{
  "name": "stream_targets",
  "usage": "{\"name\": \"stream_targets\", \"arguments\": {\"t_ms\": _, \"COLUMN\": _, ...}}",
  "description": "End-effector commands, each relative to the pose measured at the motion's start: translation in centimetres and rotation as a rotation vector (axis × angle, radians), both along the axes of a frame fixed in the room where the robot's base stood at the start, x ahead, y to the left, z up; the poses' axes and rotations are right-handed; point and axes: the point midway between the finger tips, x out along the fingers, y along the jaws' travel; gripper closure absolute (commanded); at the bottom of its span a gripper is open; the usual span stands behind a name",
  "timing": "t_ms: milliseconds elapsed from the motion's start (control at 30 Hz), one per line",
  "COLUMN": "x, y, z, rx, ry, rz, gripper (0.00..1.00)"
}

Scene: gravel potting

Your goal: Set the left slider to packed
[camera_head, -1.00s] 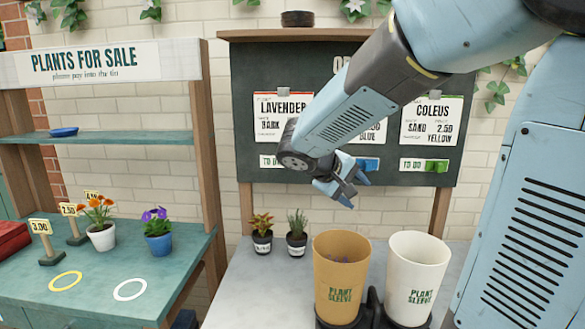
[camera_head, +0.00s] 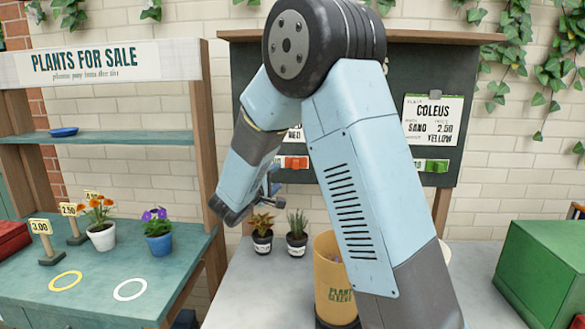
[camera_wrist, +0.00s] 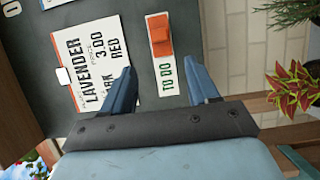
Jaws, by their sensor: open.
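The left slider has an orange-red knob (camera_head: 293,162) under the lavender card, on the dark order board (camera_head: 392,120). In the wrist view its knob (camera_wrist: 160,36) sits at one end of a white strip, and the words TO DO (camera_wrist: 167,76) show on the other part. My gripper (camera_head: 272,184) is open and empty in front of the board, partly hidden by my arm. In the wrist view the blue fingers of my gripper (camera_wrist: 160,76) appear on either side of the TO DO words, with the knob beyond the tips. No contact is visible.
The green slider (camera_head: 432,166) is at the right under the coleus card (camera_head: 433,121); my arm hides the middle slider. Two small potted plants (camera_head: 262,232) stand on the bench below my gripper. A tan plant sleeve (camera_head: 328,280) and a green box (camera_head: 545,275) are further right.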

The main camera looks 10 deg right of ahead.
Motion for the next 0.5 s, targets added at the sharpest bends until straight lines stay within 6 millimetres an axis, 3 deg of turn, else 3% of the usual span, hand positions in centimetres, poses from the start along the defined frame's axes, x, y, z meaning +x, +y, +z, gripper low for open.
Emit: {"name": "stream_targets", "arguments": {"t_ms": 500, "x": 6.5, "y": -5.8, "z": 0.0, "rx": 0.001, "ry": 0.002, "rz": -0.005, "gripper": 0.4}}
